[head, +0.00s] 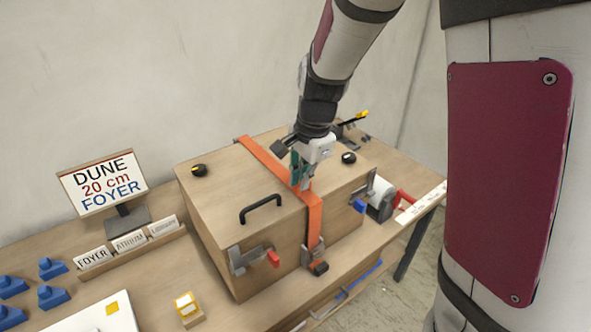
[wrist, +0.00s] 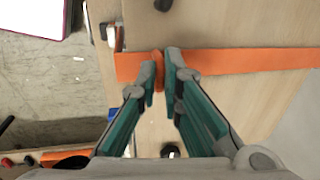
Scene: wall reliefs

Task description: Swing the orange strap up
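The orange strap (head: 262,160) lies across the top of a wooden box (head: 215,190) and bends down over its front edge to a dark latch (head: 317,266). In the wrist view the strap (wrist: 250,61) runs sideways across the wood. My gripper (head: 300,182) is above the strap near the front edge of the lid, pointing down. In the wrist view the fingertips (wrist: 162,70) sit on either side of a narrow upright orange piece at the strap, which fills the small gap between them. My gripper hides part of the strap behind it.
A black handle (head: 261,207) and black knobs (head: 199,170) are on the lid. A grey latch with a red tip (head: 272,258) is on the front. A sign (head: 102,185), blue pieces (head: 52,268) and a yellow-and-white block (head: 187,305) stand left on the table.

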